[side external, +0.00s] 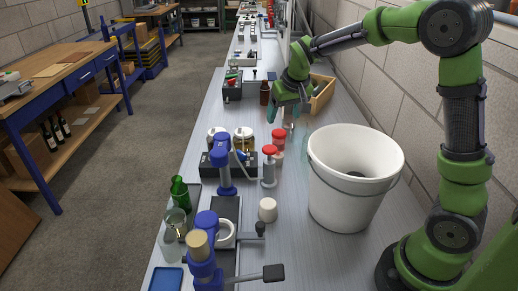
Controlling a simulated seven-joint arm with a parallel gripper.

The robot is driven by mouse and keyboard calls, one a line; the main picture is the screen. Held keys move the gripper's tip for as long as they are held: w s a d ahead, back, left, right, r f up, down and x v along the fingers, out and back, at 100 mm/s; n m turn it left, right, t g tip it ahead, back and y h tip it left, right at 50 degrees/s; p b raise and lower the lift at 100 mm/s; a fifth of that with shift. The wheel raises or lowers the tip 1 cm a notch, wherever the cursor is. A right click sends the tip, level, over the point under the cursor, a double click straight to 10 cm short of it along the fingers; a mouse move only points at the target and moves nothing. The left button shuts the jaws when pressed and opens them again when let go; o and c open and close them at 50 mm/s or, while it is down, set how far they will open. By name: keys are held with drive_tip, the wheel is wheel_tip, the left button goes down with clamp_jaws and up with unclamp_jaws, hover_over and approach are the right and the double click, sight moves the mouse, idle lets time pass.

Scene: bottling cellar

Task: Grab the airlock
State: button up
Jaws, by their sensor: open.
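My gripper (285,115) points down over the bench behind the white bucket, with its jaws apart and nothing visible between them. A small clear, pale piece (290,129) stands just below the jaws and may be the airlock. It is too small and faint to be sure, and I cannot tell whether the fingers touch it. Another faint greenish clear edge shows beside the bucket's left rim, partly hidden by the bucket.
A large white bucket (329,190) stands close in front. A red-topped stand (269,168), a red-and-white container (278,137) and a blue bench tool (221,153) stand left of it. Behind the gripper are a brown bottle (265,94) and wooden crate (325,98). A wall bounds the right.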

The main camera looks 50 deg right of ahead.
sight(278, 132)
drive_tip(key=x, duration=0.8)
drive_tip(key=shift+f, duration=0.35)
drive_tip(key=shift+s+x, duration=0.15)
drive_tip(key=shift+x, duration=1.2)
drive_tip(key=shift+s+x, duration=0.2)
drive_tip(key=shift+x, duration=1.1)
drive_tip(key=shift+d+f, duration=0.1)
drive_tip(key=c, duration=1.1)
